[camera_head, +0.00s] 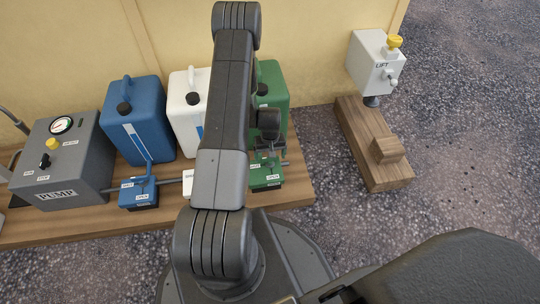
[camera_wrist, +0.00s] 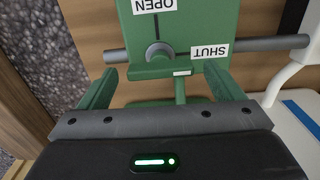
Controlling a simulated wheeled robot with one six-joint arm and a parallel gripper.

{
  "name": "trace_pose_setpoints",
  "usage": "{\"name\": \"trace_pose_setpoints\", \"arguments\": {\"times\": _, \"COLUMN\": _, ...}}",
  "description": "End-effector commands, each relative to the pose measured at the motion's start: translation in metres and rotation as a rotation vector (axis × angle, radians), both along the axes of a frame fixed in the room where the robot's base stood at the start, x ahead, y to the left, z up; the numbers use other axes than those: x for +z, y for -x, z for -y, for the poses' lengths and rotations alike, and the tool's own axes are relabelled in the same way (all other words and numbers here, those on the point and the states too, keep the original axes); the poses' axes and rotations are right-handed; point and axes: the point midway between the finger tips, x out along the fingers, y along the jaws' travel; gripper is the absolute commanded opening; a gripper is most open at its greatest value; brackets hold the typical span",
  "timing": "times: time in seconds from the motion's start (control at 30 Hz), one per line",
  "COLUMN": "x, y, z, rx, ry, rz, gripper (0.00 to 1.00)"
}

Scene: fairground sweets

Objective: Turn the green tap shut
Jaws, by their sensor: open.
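The green tap (camera_head: 266,176) sits on the plank in front of the green canister, partly hidden by my arm. In the wrist view, its green body (camera_wrist: 195,22) fills the top, with upside-down OPEN and SHUT labels. A dark line runs from the round grey hub toward OPEN. My gripper (camera_wrist: 160,72) is open over the tap, one finger on each side of the bar, with gaps visible.
The grey pipe (camera_wrist: 270,43) crosses behind the tap. The blue tap (camera_head: 138,194), blue canister (camera_head: 150,122), white canister (camera_head: 187,108) and pump box (camera_head: 62,160) stand to the left. The green canister (camera_head: 274,88) is close behind. The lift box (camera_head: 376,62) stands right, across open gravel.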

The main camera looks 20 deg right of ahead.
Motion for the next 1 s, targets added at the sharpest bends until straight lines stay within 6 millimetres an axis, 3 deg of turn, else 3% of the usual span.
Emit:
{"name": "trace_pose_setpoints", "arguments": {"times": 0.5, "x": 0.11, "y": 0.0, "z": 0.0, "rx": 0.0, "ry": 0.0, "rz": 0.002, "gripper": 0.87}}
{"name": "trace_pose_setpoints", "arguments": {"times": 0.7, "x": 0.129, "y": 0.0, "z": 0.0, "rx": 0.0, "ry": 0.0, "rz": 0.001, "gripper": 0.87}}
{"name": "trace_pose_setpoints", "arguments": {"times": 1.0, "x": 0.132, "y": 0.0, "z": 0.0, "rx": 0.0, "ry": 0.0, "rz": 0.001, "gripper": 0.87}}
